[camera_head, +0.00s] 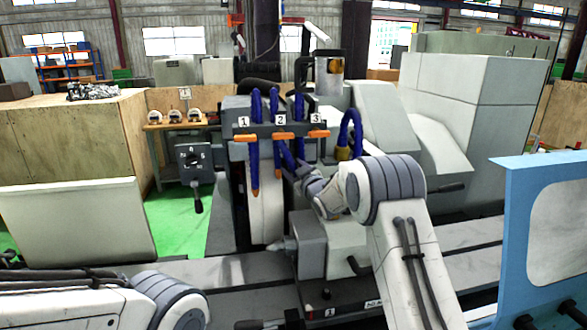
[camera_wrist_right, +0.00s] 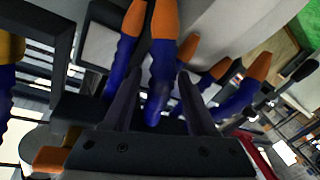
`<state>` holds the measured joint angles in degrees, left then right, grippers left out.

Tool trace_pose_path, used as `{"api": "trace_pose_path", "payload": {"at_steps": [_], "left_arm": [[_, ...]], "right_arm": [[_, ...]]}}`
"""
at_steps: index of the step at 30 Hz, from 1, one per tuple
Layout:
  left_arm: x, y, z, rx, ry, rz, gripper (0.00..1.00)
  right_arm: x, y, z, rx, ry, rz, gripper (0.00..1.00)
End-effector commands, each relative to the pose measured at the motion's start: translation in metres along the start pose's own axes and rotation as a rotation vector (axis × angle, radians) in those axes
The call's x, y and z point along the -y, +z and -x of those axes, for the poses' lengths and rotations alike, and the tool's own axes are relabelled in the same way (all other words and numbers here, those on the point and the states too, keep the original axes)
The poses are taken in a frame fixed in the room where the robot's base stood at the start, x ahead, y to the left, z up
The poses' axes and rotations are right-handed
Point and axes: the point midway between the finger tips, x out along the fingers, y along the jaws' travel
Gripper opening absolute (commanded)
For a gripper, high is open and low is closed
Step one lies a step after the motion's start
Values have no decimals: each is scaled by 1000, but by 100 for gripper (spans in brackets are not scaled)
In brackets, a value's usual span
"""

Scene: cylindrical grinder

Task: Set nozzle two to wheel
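Three blue hoses hang from a grey bar under plates marked 1, 2 and 3. Nozzle two (camera_head: 281,140) is the middle hose; its lower end runs down to my right gripper (camera_head: 293,174), which partly hides it. Nozzle one (camera_head: 254,165) hangs left with an orange tip in front of the pale wheel (camera_head: 264,213). Nozzle three (camera_head: 299,135) hangs right. In the right wrist view my right gripper (camera_wrist_right: 158,100) is open, its dark fingers either side of a blue hose (camera_wrist_right: 162,75) with an orange tip, with gaps visible. My left gripper is out of view.
Orange handles (camera_head: 245,138) stick out below the number plates. Other orange-tipped hoses (camera_wrist_right: 235,100) are close beside the fingers in the wrist view. A grey workhead (camera_head: 312,245) stands below my right gripper. A blue panel (camera_head: 520,235) stands at right.

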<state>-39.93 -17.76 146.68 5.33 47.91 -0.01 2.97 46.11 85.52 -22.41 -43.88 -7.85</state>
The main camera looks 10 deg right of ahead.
Motion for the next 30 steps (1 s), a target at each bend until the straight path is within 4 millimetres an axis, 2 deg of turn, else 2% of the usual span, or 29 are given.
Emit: {"api": "trace_pose_path", "payload": {"at_steps": [1, 3, 4, 30], "left_arm": [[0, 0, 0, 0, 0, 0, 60], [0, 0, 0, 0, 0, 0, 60], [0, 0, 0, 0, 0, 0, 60], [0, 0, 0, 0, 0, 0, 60]], "right_arm": [[0, 0, 0, 0, 0, 0, 37], [0, 0, 0, 0, 0, 0, 10], [0, 0, 0, 0, 0, 0, 0], [0, 0, 0, 0, 0, 0, 0]]}}
